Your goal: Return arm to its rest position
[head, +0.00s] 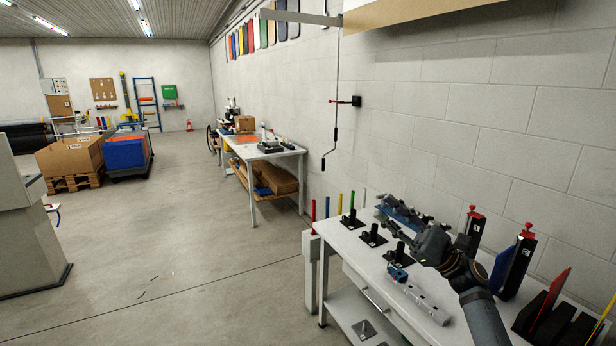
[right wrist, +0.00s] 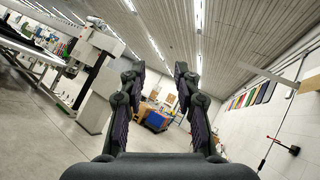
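My right arm comes in from the lower right of the head view. Its gripper (head: 408,229) is held above the white workbench (head: 345,240) by the wall, pointing left and away. In the right wrist view the two fingers of the right gripper (right wrist: 160,100) stand wide apart, with nothing between them but the far room. The gripper is open and empty. My left arm and gripper are not in view.
Black stands (head: 372,236), a grey bar with a blue device (head: 420,298) and upright black-and-red tools (head: 515,262) are on the bench near my right gripper. A wooden shelf (head: 405,12) juts from the wall above. Open floor (head: 190,250) lies left.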

